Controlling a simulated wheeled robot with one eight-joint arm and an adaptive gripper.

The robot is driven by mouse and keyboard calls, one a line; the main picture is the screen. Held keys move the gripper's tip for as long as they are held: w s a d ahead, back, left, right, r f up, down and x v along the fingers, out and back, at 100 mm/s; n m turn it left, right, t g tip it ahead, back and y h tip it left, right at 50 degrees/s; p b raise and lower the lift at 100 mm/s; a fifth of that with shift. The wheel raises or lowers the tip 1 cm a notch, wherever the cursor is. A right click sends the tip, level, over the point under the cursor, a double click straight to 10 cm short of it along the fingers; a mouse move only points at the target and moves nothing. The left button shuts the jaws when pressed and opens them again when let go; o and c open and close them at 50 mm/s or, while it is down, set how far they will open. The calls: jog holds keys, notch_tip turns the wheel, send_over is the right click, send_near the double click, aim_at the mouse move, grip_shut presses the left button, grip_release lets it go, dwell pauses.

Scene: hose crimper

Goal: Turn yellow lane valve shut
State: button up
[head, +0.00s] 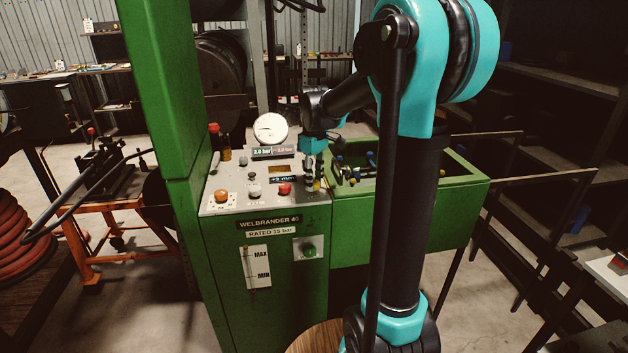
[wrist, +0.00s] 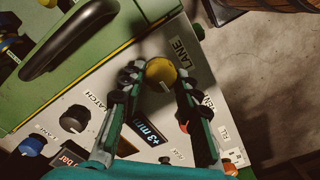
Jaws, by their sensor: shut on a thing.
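The yellow lane valve knob (wrist: 160,74) sits on the panel beside the LANE label (wrist: 187,57) in the wrist view. My gripper (wrist: 157,78) has one finger on each side of the knob and is shut on it. In the head view my gripper (head: 313,170) is at the right end of the sloped panel (head: 236,203) of the green machine. There the knob is small and partly hidden by my fingers. I cannot tell its turned angle.
A black handle (wrist: 68,40) lies on the green cover. A gauge (head: 270,129) stands behind the panel. A green trough (head: 440,165) is at right.

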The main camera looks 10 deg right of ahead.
dwell(0.3)
jog(key=o, duration=1.2)
jog(key=shift+c, duration=0.2)
notch_tip(320, 180, up, 12)
